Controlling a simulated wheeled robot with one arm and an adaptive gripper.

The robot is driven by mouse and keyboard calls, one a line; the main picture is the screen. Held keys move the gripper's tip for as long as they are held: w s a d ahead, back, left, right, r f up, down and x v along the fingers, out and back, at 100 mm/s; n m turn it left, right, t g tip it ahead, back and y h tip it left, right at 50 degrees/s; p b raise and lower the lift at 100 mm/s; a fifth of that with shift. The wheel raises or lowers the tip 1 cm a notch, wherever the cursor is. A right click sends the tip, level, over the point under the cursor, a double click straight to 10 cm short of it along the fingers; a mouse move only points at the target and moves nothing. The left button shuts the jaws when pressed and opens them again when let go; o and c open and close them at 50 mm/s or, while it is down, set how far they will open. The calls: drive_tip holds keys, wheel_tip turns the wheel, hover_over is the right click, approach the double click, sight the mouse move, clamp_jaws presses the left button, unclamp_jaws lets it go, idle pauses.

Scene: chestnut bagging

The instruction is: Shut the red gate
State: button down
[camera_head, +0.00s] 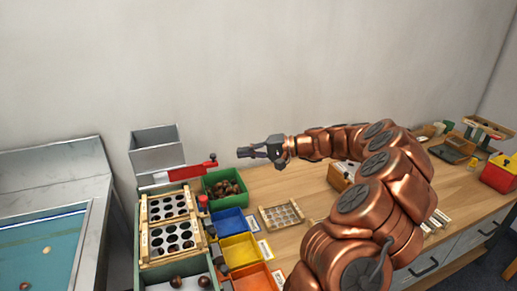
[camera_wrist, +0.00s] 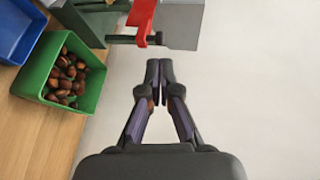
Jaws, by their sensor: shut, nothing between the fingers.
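The red gate (camera_head: 188,171) is a flat red plate under the grey metal hopper (camera_head: 156,150). In the wrist view the red gate (camera_wrist: 140,18) shows at the top, beside the grey hopper wall (camera_wrist: 182,24). My gripper (camera_head: 242,153) is shut and empty, a short way right of the gate's outer end, and not touching it. In the wrist view the closed fingertips (camera_wrist: 159,68) point up toward the gate and hopper, with a gap between.
A green bin of chestnuts (camera_head: 208,197) sits below the gate's outer end; it also shows in the wrist view (camera_wrist: 95,92). Blue (camera_head: 216,228), yellow (camera_head: 228,261) and orange (camera_head: 240,288) bins line the bench. Wooden hole trays (camera_head: 144,226) stand left. The wall is behind.

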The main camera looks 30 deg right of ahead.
drive_tip(key=p+x, duration=0.1)
drive_tip(key=x, duration=0.5)
drive_tip(key=shift+a, duration=0.2)
drive_tip(key=shift+w+f, duration=0.1)
drive_tip(key=shift+f, duration=0.05)
